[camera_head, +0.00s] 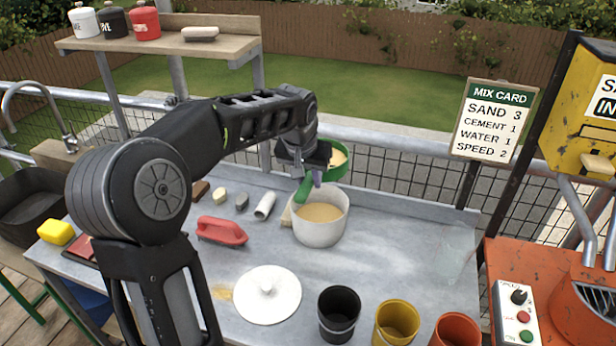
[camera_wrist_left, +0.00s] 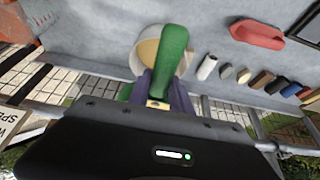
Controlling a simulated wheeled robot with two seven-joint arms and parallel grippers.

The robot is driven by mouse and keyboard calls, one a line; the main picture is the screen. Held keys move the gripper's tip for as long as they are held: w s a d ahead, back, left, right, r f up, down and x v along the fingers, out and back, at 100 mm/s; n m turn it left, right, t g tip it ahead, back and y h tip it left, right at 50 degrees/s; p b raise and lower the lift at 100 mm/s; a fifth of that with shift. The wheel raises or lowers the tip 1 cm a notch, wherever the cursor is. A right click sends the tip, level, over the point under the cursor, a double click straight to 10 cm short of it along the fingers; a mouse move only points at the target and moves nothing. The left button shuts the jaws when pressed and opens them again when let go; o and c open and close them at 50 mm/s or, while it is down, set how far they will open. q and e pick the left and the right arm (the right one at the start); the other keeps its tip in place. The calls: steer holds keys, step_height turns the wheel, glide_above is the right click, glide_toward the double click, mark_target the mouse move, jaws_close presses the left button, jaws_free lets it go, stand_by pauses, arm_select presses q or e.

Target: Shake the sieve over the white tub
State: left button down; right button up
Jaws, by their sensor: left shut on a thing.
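The green sieve (camera_head: 337,173) is at the back of the bench, raised above and behind the white tub, with tan material showing inside its rim. My left gripper (camera_head: 311,181) is shut on the sieve's green handle, which also shows in the left wrist view (camera_wrist_left: 172,55). The white tub (camera_head: 318,233) stands on the bench and holds tan powder. The handle end hangs over the tub's back left rim. In the left wrist view the tub (camera_wrist_left: 147,48) is partly hidden behind the handle. My right gripper is not in view.
A red float (camera_head: 221,231), a white roll (camera_head: 264,206) and small blocks lie left of the tub. A white lid (camera_head: 267,294) and black (camera_head: 339,313), yellow (camera_head: 396,322) and orange (camera_head: 456,330) buckets stand in front. The bench right of the tub is clear.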

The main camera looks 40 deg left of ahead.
arm_select(q)
steer(key=shift+f, duration=0.1)
steer(key=shift+f+b, duration=1.75)
steer(key=shift+f, duration=0.65)
steer(key=shift+w, duration=0.2)
steer(key=shift+w+a+p, duration=0.3)
steer(key=shift+w+p, duration=0.1)
steer(key=shift+w, duration=0.3)
